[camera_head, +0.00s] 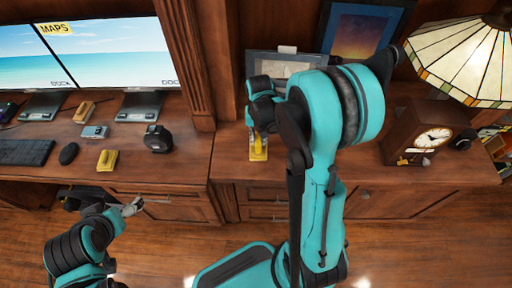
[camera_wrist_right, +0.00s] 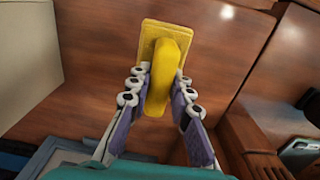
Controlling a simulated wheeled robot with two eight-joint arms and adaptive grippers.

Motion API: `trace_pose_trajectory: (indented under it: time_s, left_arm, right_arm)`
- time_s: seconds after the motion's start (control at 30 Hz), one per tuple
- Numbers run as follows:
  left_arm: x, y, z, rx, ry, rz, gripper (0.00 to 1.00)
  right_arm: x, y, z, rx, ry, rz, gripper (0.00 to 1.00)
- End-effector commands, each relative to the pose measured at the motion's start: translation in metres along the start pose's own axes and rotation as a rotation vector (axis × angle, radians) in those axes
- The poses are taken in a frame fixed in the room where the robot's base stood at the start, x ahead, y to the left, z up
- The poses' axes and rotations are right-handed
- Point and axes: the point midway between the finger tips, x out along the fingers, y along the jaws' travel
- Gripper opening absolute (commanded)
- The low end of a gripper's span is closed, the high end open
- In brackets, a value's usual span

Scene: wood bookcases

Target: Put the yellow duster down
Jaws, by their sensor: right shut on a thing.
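The yellow duster (camera_head: 258,148) is at the front left of the right-hand cabinet top (camera_head: 228,160), below my right arm. In the right wrist view, it shows as a flat yellow block with a raised yellow handle (camera_wrist_right: 168,72). My right gripper (camera_wrist_right: 158,92) has its fingers on both sides of the handle and is shut on it. In the head view the right gripper (camera_head: 258,132) is mostly hidden by its own arm. I cannot tell whether the block touches the wood. My left gripper (camera_head: 132,207) is in front of the desk edge; its jaw state is unclear.
A similar yellow object (camera_head: 107,160), a mouse (camera_head: 68,153), a keyboard (camera_head: 25,152) and a black round device (camera_head: 157,138) are on the desk. A picture frame (camera_head: 285,68) stands behind my right arm. A clock (camera_head: 430,137) and lamp (camera_head: 468,58) stand right.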

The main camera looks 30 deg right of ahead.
Motion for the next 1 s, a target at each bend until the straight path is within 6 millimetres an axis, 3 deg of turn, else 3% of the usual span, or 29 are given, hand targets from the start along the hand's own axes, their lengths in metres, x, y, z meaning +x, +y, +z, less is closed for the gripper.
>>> trace_pose_trajectory:
  time_s: [0.17,0.43,0.83,0.87,0.9,1.0]
  left_arm:
    - [0.004,0.000,0.003,0.000,0.000,0.000,0.92]
    - [0.019,0.000,0.013,0.000,0.000,0.000,0.92]
    - [0.021,0.000,0.015,0.000,0.000,0.000,0.92]
    - [0.020,0.000,0.014,0.000,0.000,0.000,0.92]
    - [0.020,0.000,0.014,0.000,0.000,0.000,0.92]
    - [0.020,0.000,0.014,0.000,0.000,0.000,0.92]
  right_arm:
    - [0.009,-0.008,-0.004,-0.001,0.000,0.000,0.00]
    - [0.046,-0.008,-0.004,0.000,0.000,0.000,0.00]
    - [0.050,-0.007,-0.004,-0.001,0.000,0.000,0.00]
    - [0.049,-0.007,-0.004,-0.001,0.000,0.000,0.28]
    - [0.048,-0.007,-0.004,-0.001,0.000,0.000,0.38]
    - [0.048,-0.007,-0.004,-0.001,0.000,0.000,0.41]
